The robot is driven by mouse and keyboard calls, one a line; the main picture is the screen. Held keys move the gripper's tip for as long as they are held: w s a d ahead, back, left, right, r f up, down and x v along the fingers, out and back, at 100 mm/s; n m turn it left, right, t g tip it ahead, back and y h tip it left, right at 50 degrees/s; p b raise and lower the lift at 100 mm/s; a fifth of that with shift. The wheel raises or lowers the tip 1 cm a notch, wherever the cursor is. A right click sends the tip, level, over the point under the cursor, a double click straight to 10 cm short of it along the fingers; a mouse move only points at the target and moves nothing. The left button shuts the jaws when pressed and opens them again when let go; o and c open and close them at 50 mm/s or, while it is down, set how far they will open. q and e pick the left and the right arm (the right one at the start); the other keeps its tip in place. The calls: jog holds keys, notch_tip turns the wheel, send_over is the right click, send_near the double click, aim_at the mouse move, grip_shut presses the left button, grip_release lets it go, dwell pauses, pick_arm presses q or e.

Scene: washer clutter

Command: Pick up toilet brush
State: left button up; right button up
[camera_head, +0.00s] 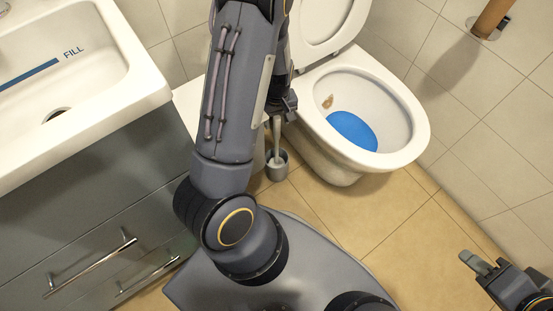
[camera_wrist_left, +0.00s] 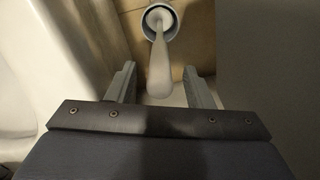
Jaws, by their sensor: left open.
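The toilet brush (camera_head: 276,132) stands upright in a small grey round holder (camera_head: 277,166) on the floor, between the vanity and the toilet. My left gripper (camera_head: 283,104) is at the top of the brush handle; my arm hides part of this area. In the left wrist view the pale handle (camera_wrist_left: 158,68) runs between the two fingers of the open left gripper (camera_wrist_left: 160,88), with a visible gap on each side. The holder's round rim (camera_wrist_left: 146,22) is beyond the fingertips. My right gripper (camera_head: 482,264) is at the lower right, far from the brush; its opening is unclear.
The toilet bowl (camera_head: 405,135), with its lid raised, stands close to the right of the brush. A grey vanity (camera_head: 90,200) with a white sink (camera_head: 150,85) is on the left. A tiled wall is at the right. Open floor (camera_head: 380,215) lies in front of the toilet.

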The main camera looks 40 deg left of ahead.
pick_arm(q)
notch_tip(320, 180, down, 2)
jog(key=shift+f, duration=0.2)
jog(key=shift+r, duration=0.1)
grip_shut()
